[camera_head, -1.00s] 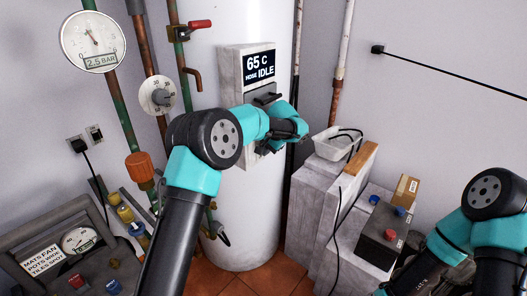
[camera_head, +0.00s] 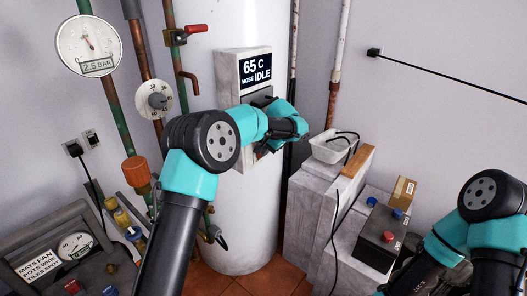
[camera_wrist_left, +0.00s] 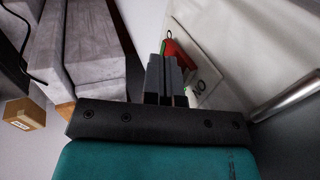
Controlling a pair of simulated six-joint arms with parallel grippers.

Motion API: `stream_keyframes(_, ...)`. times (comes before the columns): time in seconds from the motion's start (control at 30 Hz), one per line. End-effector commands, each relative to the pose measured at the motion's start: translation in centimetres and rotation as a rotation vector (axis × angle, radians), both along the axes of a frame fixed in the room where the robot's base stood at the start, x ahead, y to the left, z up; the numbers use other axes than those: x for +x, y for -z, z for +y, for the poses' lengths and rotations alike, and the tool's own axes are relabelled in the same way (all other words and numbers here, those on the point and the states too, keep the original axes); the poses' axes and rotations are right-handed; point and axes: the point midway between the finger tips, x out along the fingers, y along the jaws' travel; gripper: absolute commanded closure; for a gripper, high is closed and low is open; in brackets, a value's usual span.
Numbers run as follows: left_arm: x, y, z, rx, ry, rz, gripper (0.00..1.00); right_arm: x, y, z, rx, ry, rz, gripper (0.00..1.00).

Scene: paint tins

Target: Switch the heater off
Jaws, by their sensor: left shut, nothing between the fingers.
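The heater (camera_head: 240,215) is a tall white cylinder with a grey control box on its front. The box's display (camera_head: 257,68) reads 65 C and IDLE. My left gripper reaches the lower part of this box, largely hidden behind my own wrist in the head view. In the left wrist view, my left gripper's fingers (camera_wrist_left: 168,68) are shut and empty. A red and green switch (camera_wrist_left: 184,56) lies just beyond the fingertips, partly covered by them, on a pale plate with lettering like NO. I cannot tell whether they touch. My right arm shows at lower right; its gripper is out of view.
Grey blocks with a white tray (camera_head: 330,149) and a battery-like box (camera_head: 381,238) stand at right. A small carton (camera_head: 403,191) is behind it.

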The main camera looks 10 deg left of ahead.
Motion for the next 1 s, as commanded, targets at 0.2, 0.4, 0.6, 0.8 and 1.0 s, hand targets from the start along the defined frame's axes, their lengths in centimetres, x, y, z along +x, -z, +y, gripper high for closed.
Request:
stream_keyframes(0.2, -1.5, -0.4, -3.1, 0.000, 0.003, 0.003, 1.00, 0.0, 0.0, 0.0, 0.000, 0.000, 0.000, 0.57)
stream_keyframes(0.4, -1.9, -4.2, -4.0, -0.001, 0.000, 0.000, 1.00, 0.0, 0.0, 0.0, 0.000, 0.000, 0.000, 0.57)
stream_keyframes(0.6, -2.5, -7.6, -5.0, -0.002, 0.001, 0.001, 1.00, 0.0, 0.0, 0.0, 0.000, 0.000, 0.000, 0.57)
stream_keyframes(0.8, -2.8, -9.5, -5.6, -0.001, 0.001, 0.002, 1.00, 0.0, 0.0, 0.0, 0.000, 0.000, 0.000, 0.57)
stream_keyframes(1.0, -2.8, -9.7, -5.6, 0.000, 0.001, 0.004, 1.00, 0.0, 0.0, 0.0, 0.000, 0.000, 0.000, 0.57)
